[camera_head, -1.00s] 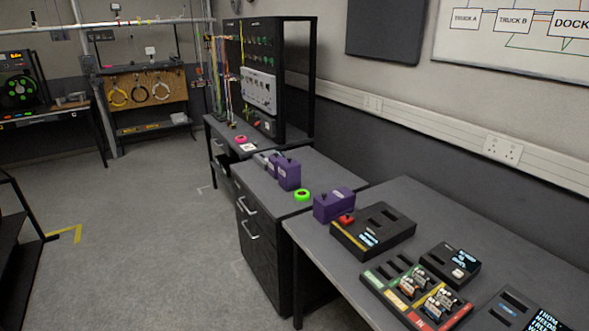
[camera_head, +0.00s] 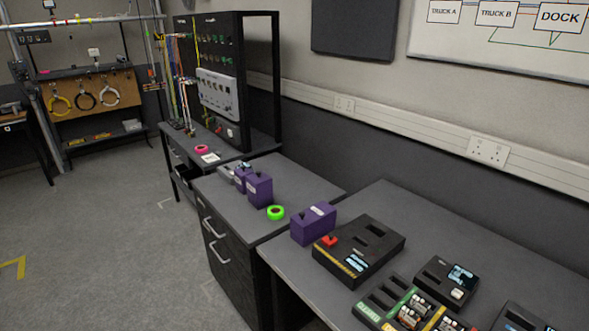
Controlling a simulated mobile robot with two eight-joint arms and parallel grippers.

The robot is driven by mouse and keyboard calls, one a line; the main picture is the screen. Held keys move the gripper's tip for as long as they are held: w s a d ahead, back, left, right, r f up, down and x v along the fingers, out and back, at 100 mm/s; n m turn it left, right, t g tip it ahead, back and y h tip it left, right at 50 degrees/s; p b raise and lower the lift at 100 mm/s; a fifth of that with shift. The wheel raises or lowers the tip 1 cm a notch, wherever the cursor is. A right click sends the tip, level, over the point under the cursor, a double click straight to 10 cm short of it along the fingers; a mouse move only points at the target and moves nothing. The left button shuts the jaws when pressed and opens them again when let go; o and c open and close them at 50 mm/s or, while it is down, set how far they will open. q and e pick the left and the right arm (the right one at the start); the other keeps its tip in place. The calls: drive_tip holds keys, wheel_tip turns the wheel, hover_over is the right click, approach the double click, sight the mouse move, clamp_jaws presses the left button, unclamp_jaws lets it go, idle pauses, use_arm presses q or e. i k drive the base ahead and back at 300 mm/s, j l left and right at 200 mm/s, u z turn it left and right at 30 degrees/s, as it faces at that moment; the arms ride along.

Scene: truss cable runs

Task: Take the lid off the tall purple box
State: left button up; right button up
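Several purple boxes stand on the desks in the head view. The tallest-looking purple box (camera_head: 259,190) stands upright on the middle desk, with a dark knob or part on top. Neither of my grippers shows in the view.
A green tape roll (camera_head: 275,212) lies beside the tall box. A black charger-like unit (camera_head: 359,250) and a battery tray (camera_head: 411,309) sit on the near desk. A pink tape roll (camera_head: 201,149) lies farther back. A drawer cabinet (camera_head: 228,250) fronts the middle desk. The floor at left is clear.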

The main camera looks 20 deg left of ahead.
sight(259, 178)
drive_tip(key=i+j+z, duration=0.2)
drive_tip(key=i+j, duration=0.15)
drive_tip(key=i+j+z, duration=0.15)
drive_tip(key=i+j, duration=0.2)
drive_tip(key=j, duration=0.25)
